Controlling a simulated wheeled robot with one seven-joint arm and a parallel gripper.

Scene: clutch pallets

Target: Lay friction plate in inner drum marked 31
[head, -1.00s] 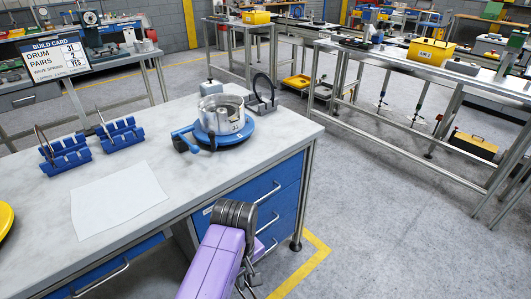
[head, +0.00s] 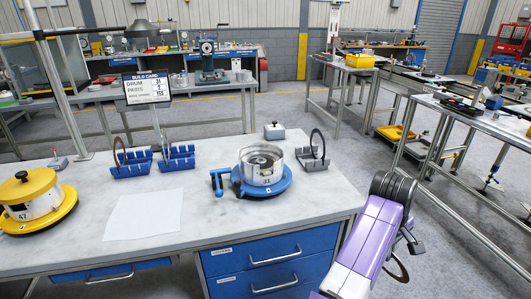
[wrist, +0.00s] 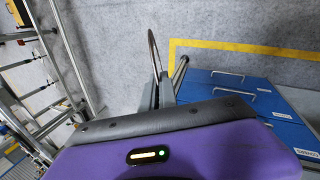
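The drum marked 31 (head: 262,172) is a clear-walled, open-topped cylinder on a blue round base with a blue handle, on the grey table. Dark inner parts show inside it, but their layering is unclear. My gripper (wrist: 157,80) is off the table's right side, past the drawers. It appears shut on a thin brown ring, the friction plate (wrist: 153,48), seen nearly edge-on in the wrist view. Part of this plate (head: 401,270) shows below my purple arm in the head view.
Two blue racks (head: 130,170) with thin upright rings stand left of the drum. A grey rack (head: 313,163) holds a dark ring to its right. A yellow-lidded drum marked 47 (head: 30,208) sits far left. A white sheet (head: 143,215) lies flat. The build card (head: 147,88) stands behind.

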